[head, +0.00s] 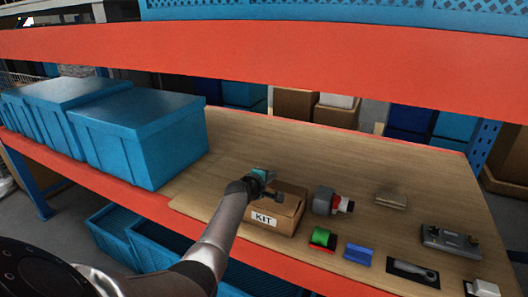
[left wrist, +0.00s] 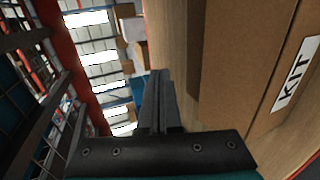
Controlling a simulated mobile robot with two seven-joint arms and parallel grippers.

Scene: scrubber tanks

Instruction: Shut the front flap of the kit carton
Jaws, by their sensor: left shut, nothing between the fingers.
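The kit carton (head: 284,219) is a brown cardboard box with a white KIT label on its front face, standing near the shelf's front edge in the head view. In the left wrist view the carton (left wrist: 235,75) fills the right side, its label turned sideways. My left gripper (head: 268,189) is at the carton's upper left, over or beside its top edge; I cannot tell if it touches. In the left wrist view its fingers (left wrist: 158,92) are together and empty, left of the carton wall. The gripper partly hides the carton's top, so the front flap's position is unclear. My right gripper is not in view.
Large blue bins (head: 140,140) stand left on the wooden shelf (head: 240,142). Right of the carton are a grey and red cylindrical part (head: 325,201), a green and red item (head: 322,239) and a blue block (head: 357,254). An orange beam (head: 270,48) crosses above.

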